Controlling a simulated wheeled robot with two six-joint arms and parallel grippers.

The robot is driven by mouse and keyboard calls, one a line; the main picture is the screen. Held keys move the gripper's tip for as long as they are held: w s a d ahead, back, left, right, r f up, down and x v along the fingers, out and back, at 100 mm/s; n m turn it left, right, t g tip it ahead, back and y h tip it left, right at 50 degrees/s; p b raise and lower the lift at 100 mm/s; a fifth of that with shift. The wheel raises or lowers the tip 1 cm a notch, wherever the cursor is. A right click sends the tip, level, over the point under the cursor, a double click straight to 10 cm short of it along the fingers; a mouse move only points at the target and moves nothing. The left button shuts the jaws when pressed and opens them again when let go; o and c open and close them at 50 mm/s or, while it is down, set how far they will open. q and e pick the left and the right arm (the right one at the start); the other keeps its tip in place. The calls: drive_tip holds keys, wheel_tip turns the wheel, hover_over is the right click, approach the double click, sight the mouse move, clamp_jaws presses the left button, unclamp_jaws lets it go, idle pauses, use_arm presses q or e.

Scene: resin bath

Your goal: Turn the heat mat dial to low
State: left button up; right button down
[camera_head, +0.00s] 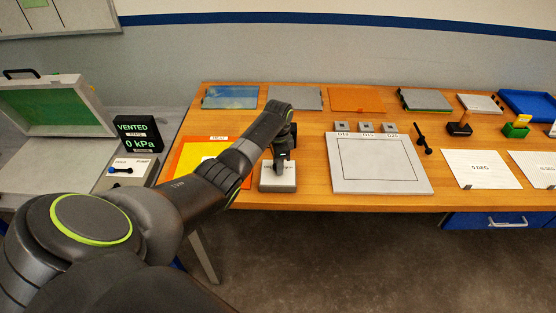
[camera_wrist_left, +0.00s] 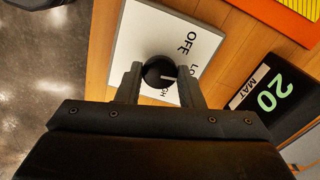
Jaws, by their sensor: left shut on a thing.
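The heat mat control box (camera_head: 279,186) is a small pale box at the front edge of the wooden table. Its round black dial (camera_wrist_left: 157,71) shows in the left wrist view, with a white pointer line pointing right, toward the partly covered "LO" lettering. "OFF" is readable above, and lettering below is mostly hidden. My left gripper (camera_wrist_left: 160,84) has its fingers on both sides of the dial, shut on it. In the head view the gripper (camera_head: 284,166) comes down over the box and hides the dial. My right gripper is not in view.
A white framed plate (camera_head: 423,181) lies to the right. A vacuum display (camera_head: 137,133) reads VENTED, 0 kPa.

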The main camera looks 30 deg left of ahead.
use_arm(q)
drive_tip(key=shift+w+r+m, duration=0.1)
drive_tip(key=shift+m, duration=0.5)
drive_tip(key=o, duration=1)
wheel_tip(320, 180, up, 17)
drive_tip(key=p, duration=0.1)
drive_tip(key=shift+r+p, duration=0.15)
drive_tip(key=shift+p, duration=0.15)
